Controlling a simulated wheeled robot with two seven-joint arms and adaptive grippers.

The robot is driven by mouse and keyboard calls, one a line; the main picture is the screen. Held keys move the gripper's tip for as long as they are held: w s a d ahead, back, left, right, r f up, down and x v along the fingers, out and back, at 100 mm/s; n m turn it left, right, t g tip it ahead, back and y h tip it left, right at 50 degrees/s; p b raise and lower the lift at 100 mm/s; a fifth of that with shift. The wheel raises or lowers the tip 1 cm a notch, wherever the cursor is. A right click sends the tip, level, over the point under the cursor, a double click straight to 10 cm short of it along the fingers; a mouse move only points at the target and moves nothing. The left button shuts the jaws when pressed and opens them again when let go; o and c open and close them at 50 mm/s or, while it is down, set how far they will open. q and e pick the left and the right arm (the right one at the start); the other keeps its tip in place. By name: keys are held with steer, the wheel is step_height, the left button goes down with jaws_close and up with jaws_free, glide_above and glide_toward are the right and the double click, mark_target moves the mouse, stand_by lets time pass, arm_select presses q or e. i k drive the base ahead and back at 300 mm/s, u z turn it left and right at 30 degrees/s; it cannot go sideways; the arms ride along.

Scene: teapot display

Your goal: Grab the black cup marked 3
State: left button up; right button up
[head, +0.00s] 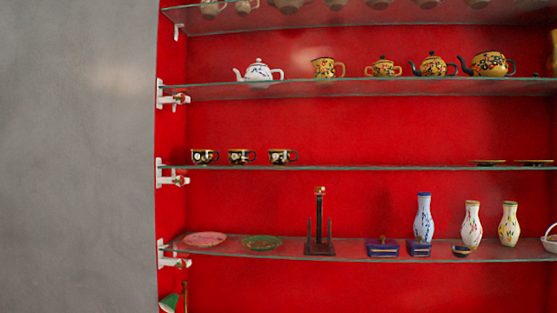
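Three small black cups with pale and coloured decoration stand in a row at the left of a glass shelf: a left cup (204,156), a middle cup (240,156) and a right cup (282,156). Their handles point right. The marks on them are too small to read, so I cannot tell which one bears a 3. The cups stand apart from one another on the shelf (400,168). Neither of my grippers shows in the head view.
The shelf above holds a white teapot (258,72), a yellow jug (324,68) and several yellow pots. Flat dishes (488,162) lie at the cup shelf's right. Below are plates (205,239), a dark stand (320,225) and vases (424,217). White brackets (170,173) edge the shelves.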

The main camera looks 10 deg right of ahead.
mark_target(280, 158)
steer(key=u, duration=0.45)
steer(key=i, duration=1)
steer(key=u, duration=0.4)
